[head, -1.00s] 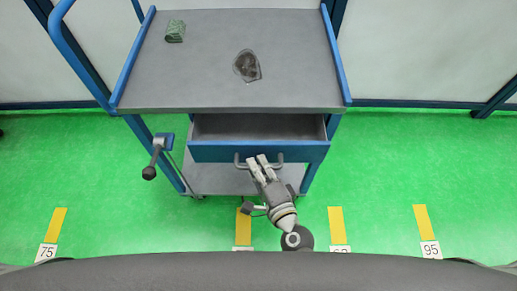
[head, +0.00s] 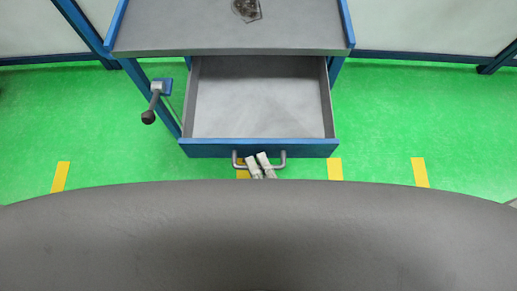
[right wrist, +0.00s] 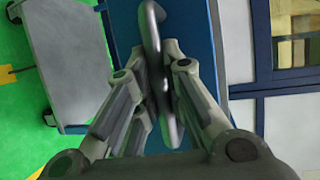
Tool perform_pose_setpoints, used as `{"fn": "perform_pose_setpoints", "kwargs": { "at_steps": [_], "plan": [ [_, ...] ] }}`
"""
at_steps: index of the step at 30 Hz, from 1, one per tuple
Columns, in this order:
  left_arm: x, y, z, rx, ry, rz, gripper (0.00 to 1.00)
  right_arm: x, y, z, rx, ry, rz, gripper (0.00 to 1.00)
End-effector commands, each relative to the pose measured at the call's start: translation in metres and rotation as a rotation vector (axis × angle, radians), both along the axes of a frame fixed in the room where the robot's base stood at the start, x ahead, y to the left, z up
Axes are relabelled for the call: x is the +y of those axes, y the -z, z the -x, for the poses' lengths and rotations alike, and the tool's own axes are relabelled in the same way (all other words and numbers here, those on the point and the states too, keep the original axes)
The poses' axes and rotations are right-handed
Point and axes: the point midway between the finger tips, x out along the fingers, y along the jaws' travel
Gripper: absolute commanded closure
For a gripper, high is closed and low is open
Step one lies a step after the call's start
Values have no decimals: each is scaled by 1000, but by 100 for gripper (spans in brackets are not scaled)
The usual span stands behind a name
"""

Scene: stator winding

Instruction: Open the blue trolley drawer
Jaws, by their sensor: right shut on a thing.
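The blue trolley drawer (head: 262,148) is pulled well out from under the grey trolley top (head: 200,35) in the head view. Its grey inside (head: 262,100) looks empty. A grey bar handle (head: 282,160) is on its blue front. My right gripper (head: 257,158) is at the handle, with only its fingertips showing above my own body. In the right wrist view the fingers of my right gripper (right wrist: 160,75) are shut around the handle (right wrist: 152,35), beside the blue drawer front (right wrist: 195,40). My left gripper is not in view.
A dark, clear-wrapped item (head: 247,9) lies on the trolley top. A crank-like lever with a black knob (head: 149,116) sticks out at the trolley's left side. Green floor (head: 410,120) with yellow marks is free on both sides.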

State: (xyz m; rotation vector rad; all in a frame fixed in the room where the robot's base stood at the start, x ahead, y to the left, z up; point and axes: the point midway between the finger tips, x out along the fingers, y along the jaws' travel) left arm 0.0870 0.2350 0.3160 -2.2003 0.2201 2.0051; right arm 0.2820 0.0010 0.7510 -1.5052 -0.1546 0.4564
Motion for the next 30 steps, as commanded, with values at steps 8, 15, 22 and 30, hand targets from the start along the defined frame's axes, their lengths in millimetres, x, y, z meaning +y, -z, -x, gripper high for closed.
{"fn": "perform_pose_setpoints", "kwargs": {
  "at_steps": [8, 15, 22, 30],
  "plan": [
    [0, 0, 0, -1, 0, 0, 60, 0, 0, 0, 1, -1, 0, 79],
    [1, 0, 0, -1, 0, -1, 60, 0, 0, 0, 0, 0, 0, 79],
    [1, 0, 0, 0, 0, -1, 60, -9, -3, 22, 2, -3, 1, 79],
    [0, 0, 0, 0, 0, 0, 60, -30, -13, 74, 4, -5, 2, 79]
  ]
}}
